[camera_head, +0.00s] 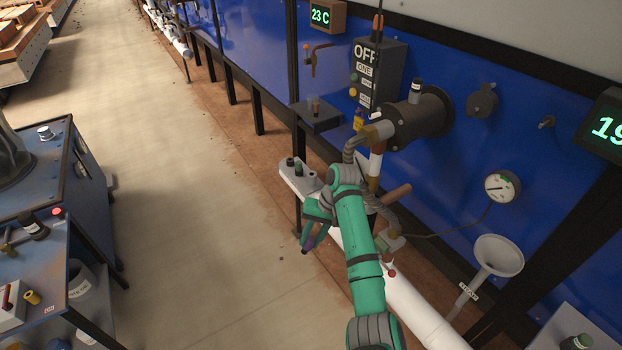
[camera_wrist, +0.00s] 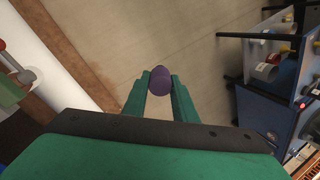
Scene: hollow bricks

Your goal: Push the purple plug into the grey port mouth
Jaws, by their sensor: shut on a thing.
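My gripper (camera_wrist: 158,92) is shut on the purple plug (camera_wrist: 160,80), which sits between its two green fingertips in the wrist view. In the head view my gripper (camera_head: 314,232) hangs below the arm's wrist, in front of the white pipe, and a little purple of the plug (camera_head: 308,243) shows at its tip. The plug is clear of any surface I can see. I cannot tell for certain which fitting is the grey port mouth. A dark grey flanged cylinder (camera_head: 418,118) sticks out of the blue wall, and a smaller grey round fitting (camera_head: 482,100) is right of it.
A pale grey block (camera_head: 300,178) with dark and green pieces stands just behind my gripper. A thick white pipe (camera_head: 425,318), a gauge (camera_head: 502,187) and a funnel (camera_head: 497,255) are at right. A blue bench (camera_head: 40,270) is at left. The aisle floor between is clear.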

